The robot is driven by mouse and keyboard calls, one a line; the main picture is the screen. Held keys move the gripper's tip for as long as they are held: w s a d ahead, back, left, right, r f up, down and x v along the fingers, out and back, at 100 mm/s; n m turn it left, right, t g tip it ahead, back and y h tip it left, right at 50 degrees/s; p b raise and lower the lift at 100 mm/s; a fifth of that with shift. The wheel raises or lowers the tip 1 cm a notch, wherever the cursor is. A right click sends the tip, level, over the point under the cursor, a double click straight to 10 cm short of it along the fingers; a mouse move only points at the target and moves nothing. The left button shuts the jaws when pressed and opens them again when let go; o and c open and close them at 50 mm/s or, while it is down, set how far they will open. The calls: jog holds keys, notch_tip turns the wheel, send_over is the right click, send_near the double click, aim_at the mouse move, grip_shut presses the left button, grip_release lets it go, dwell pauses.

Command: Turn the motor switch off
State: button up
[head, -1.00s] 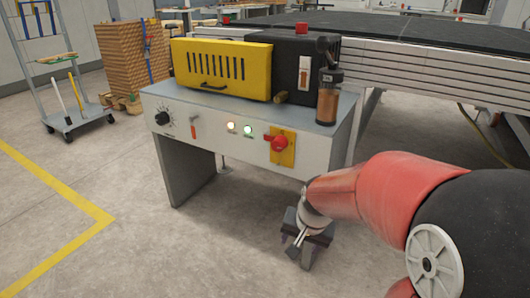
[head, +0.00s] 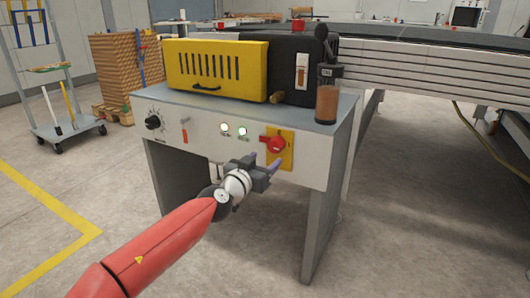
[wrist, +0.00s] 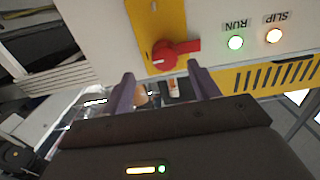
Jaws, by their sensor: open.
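A red rotary switch (head: 276,145) sits on a yellow plate (head: 287,158) at the right of the machine's white front panel. Its handle points sideways toward the lamps. It also shows in the upside-down wrist view (wrist: 166,55), just beyond my fingers. My gripper (head: 264,162) is open and empty, in front of the panel and slightly below the switch. In the wrist view my gripper's two fingers (wrist: 162,82) stand apart, on either side of the knob's line. A gap to the switch seems to remain. The green RUN lamp (wrist: 235,43) and the SLIP lamp (wrist: 273,36) are lit.
A black dial (head: 153,122) and a small red lever (head: 184,131) are on the panel's left. A yellow guard (head: 216,70), a black housing (head: 325,55) and a brown cylinder (head: 327,101) stand on top. The floor in front is clear.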

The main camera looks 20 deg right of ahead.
aim_at(273, 148)
jog(key=x, duration=0.7)
jog(key=shift+w+r, duration=0.4)
jog(key=c, duration=1)
